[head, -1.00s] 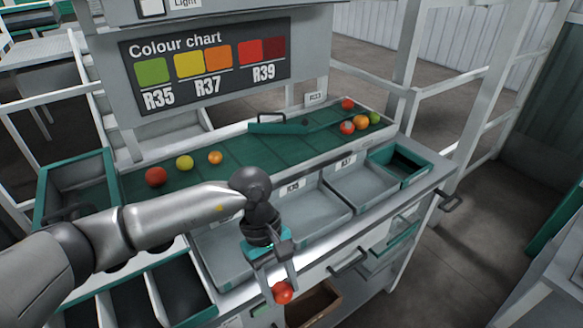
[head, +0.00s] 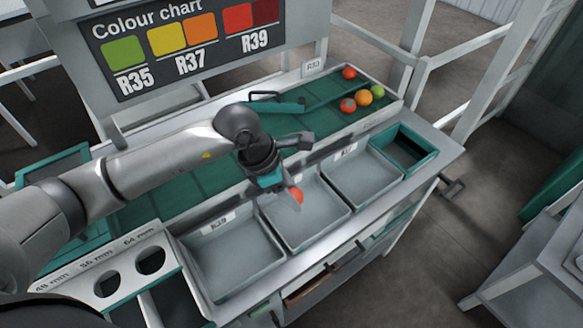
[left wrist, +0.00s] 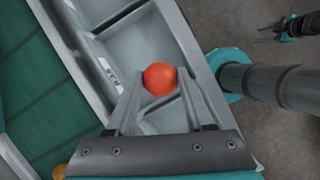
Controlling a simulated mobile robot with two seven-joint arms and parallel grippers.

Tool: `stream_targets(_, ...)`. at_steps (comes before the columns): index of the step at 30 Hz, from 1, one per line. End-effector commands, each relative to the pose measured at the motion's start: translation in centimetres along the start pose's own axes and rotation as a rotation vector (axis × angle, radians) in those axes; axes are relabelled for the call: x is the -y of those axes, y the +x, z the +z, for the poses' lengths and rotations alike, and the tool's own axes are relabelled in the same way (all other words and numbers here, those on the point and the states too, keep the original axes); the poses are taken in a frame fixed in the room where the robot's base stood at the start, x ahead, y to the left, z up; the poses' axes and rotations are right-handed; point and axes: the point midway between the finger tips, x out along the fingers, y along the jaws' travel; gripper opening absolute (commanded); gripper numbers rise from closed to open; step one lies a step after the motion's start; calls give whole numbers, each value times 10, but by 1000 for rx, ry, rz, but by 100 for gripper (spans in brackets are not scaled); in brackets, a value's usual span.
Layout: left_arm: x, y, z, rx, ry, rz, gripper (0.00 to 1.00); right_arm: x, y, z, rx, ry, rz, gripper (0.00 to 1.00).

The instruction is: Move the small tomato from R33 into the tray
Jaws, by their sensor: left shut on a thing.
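My left gripper (head: 285,190) is shut on a red tomato (head: 296,196) and points down over the middle grey tray (head: 325,238). In the left wrist view the tomato (left wrist: 160,79) sits between the two fingertips, with grey trays below it. I cannot tell its height above the tray floor. The R33 sign (head: 313,66) stands at the back of the green belt. Near it lie a red tomato (head: 349,73), another red one (head: 348,106), an orange one (head: 364,97) and a green one (head: 378,91). What looks like my right gripper (left wrist: 272,32) is small in the left wrist view.
A grey tray marked R39 (head: 222,297) is left of the middle one, and a tray marked R37 (head: 372,204) is right. A green bin (head: 425,160) stands at the right end. A sizing plate (head: 125,262) with holes is front left. All three grey trays look otherwise empty.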

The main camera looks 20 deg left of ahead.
Motion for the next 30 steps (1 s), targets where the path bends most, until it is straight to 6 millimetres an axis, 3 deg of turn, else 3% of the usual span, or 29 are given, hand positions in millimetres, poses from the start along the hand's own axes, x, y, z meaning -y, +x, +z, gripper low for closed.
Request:
stream_targets(6,1,7,-3,-1,1,-2,26,6,3,35,53,0,-7,50)
stream_targets(10,1,17,-7,-1,1,-3,26,5,9,46,71,-1,-6,50)
stream_targets(30,0,89,-37,-2,1,-1,26,0,75,41,46,-5,1,50)
